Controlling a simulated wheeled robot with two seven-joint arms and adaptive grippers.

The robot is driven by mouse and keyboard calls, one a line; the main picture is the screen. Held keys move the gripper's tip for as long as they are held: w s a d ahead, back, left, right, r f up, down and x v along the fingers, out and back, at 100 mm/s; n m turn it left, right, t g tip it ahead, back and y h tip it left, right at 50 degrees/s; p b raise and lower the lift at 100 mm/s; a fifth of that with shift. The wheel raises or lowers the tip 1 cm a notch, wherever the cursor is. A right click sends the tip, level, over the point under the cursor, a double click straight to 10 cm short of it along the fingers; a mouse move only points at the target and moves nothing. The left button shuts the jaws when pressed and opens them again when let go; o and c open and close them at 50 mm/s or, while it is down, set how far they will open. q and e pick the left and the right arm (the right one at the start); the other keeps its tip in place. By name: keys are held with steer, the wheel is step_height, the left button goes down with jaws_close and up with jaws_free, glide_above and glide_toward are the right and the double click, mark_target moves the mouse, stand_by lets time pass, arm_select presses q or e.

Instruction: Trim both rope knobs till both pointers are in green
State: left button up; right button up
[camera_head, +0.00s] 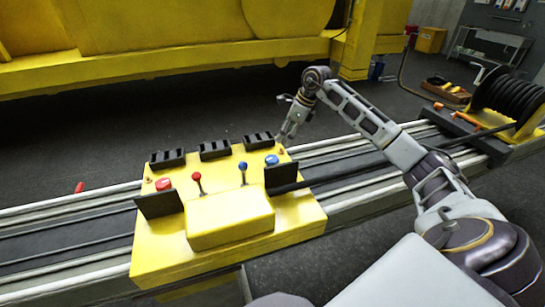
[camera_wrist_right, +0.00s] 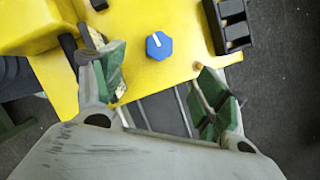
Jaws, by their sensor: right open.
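A yellow control box (camera_head: 230,218) stands on the rails. It carries a red knob (camera_head: 163,184) at its left and a blue knob (camera_head: 272,160) at its right. My right gripper (camera_head: 289,138) is just beyond the box's far right corner, near the blue knob. In the right wrist view the gripper (camera_wrist_right: 160,85) is open, with green pads either side of the blue knob (camera_wrist_right: 158,46), which lies ahead between them and shows a white line. No gauge pointer or green zone can be made out. My left gripper is not in view.
A red lever (camera_head: 197,182) and a blue lever (camera_head: 243,173) stand on the box between the knobs. Black upright plates (camera_head: 280,179) and black slotted blocks (camera_head: 215,149) flank them. A black hose reel (camera_head: 507,99) is at the right.

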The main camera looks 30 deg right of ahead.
mark_target(272, 158)
steer(key=shift+p+x, duration=1.35)
steer(key=shift+x, duration=5.35)
steer(key=shift+a, duration=0.1)
steer(key=shift+c, duration=0.5)
steer(key=c, duration=0.9)
steer(key=shift+s+m, duration=0.1)
steer(key=shift+m, duration=0.6)
